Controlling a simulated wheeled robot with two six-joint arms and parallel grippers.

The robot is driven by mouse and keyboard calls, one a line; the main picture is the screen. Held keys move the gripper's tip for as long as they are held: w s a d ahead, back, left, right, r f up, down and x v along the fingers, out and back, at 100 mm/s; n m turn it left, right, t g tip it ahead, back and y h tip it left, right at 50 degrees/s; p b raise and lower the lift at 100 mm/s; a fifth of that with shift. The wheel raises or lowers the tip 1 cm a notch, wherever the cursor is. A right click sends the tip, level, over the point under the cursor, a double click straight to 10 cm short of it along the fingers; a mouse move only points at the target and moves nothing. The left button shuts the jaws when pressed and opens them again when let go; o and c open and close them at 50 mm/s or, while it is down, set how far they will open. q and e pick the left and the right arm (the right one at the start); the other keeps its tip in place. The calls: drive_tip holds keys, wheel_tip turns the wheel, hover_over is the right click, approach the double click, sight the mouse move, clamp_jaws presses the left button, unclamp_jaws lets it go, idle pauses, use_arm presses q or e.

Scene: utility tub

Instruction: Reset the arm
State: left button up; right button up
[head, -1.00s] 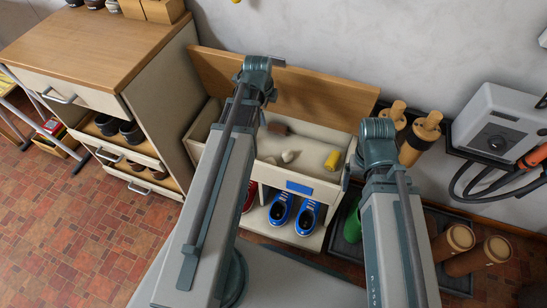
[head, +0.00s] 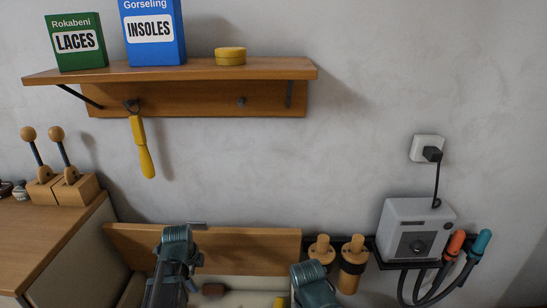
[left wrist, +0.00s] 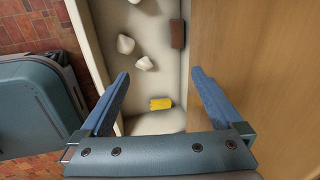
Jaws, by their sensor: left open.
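My left arm rises at the bottom of the head view, in front of the raised wooden lid (head: 255,241) of an open white bin (head: 240,300). My left gripper (left wrist: 160,73) is open in the left wrist view, with nothing between its fingers, above the bin beside the lid's brown wood. My right arm (head: 312,285) shows at the bottom of the head view, near the lid's right end; its gripper is not visible.
A wooden shelf (head: 170,73) above holds a green box (head: 76,42), a blue box (head: 152,30) and a yellow tin (head: 230,56). A yellow-handled tool (head: 142,148) hangs below. A wooden-topped cabinet (head: 40,228) is at left, a grey wall unit (head: 415,229) with hoses at right.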

use_arm(q)
drive_tip(key=b+x, duration=1.1)
drive_tip(key=x, duration=0.1)
drive_tip(key=shift+f, duration=0.25)
use_arm(e)
wheel_tip(320, 180, down, 12)
